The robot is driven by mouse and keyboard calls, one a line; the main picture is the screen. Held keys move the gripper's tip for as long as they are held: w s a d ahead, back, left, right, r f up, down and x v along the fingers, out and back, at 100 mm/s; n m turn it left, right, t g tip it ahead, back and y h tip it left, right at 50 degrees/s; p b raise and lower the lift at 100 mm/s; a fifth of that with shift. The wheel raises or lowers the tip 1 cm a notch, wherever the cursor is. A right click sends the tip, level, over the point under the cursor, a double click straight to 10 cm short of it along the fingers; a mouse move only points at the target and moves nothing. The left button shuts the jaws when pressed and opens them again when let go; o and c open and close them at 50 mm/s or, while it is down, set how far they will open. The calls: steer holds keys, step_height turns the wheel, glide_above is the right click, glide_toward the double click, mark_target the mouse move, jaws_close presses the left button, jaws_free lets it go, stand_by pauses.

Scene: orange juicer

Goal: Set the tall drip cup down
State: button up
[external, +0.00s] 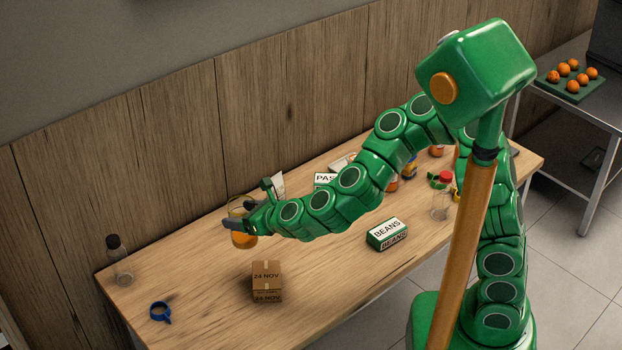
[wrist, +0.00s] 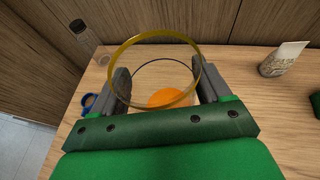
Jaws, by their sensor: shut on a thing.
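The tall drip cup (external: 243,240) is clear, with a yellow rim and something orange low inside it. In the wrist view its yellow rim (wrist: 155,37) is nearest the camera, and the cup looks roughly upright. My gripper (external: 236,225) is shut on the cup, with one dark finger on each side of its wall; both fingers also show in the wrist view (wrist: 160,85). The cup is over the left half of the wooden table (external: 205,285). I cannot tell whether its base touches the wood.
A brown box (external: 266,281) stands in front of the cup. A blue ring with a handle (external: 160,312) and a dark-capped clear bottle (external: 120,265) are to the left. A beans box (external: 386,235) and a red-capped bottle (external: 441,197) are to the right.

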mark_target(250, 204)
steer(key=shift+s+r, duration=0.1)
steer(key=shift+r, duration=2.35)
steer(key=shift+m+t+h, duration=0.4)
steer(key=shift+m, duration=0.1)
steer(key=w+d+f, duration=0.2)
steer(key=f, duration=0.1)
steer(key=shift+w+d+f+m+t+h, duration=0.6)
steer(key=shift+w+d+m+t+h, duration=0.8)
steer(key=shift+w+d+m+h, duration=1.45)
steer(key=shift+w+d+f+m+t+h, duration=0.6)
steer(key=shift+w+d+m+t+h, duration=1)
steer(key=shift+d, duration=2.4)
steer(key=s+d+r+m+g+h, duration=0.2)
steer(key=s+d+r+m+h, duration=0.4)
steer(key=d+h, duration=0.25)
steer(key=shift+m+y, duration=0.3)
steer(key=shift+m, duration=0.35)
steer(key=shift+w+f, duration=0.15)
steer(key=shift+f, duration=2.9)
steer(key=shift+w+f, duration=0.2)
steer(key=shift+f, duration=2.85)
steer(key=shift+w+f, duration=0.15)
steer(key=shift+f, duration=2.9)
